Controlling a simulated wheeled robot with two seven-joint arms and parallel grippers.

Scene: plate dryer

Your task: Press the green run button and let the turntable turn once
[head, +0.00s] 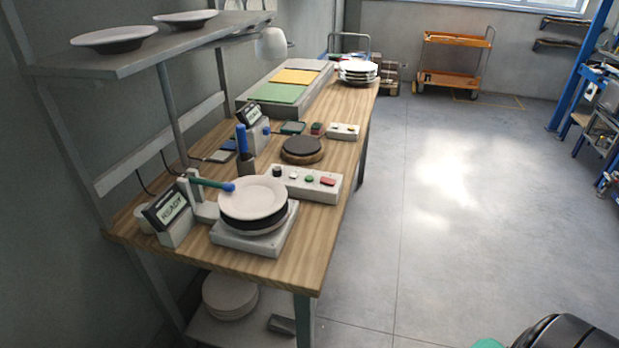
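A white control box (333,190) stands on the wooden workbench, with a black knob, a green button (309,178) and a red button (328,181) on top. Left of it, a pale plate (258,190) lies on a dark round turntable (244,222) over a grey base (265,244). A teal arm with a blue tip (229,187) reaches over the plate's left edge. A tilted display (166,207) reading READY stands to the left. Neither of my grippers shows in this view, and nothing touches the button.
Behind are an empty dark disc (303,147), a smaller button box (344,131), a blue-topped holder (243,141) and stacked plates (358,70). A shelf (130,60) with two dishes overhangs the bench's left. The floor (450,220) right of the bench is clear.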

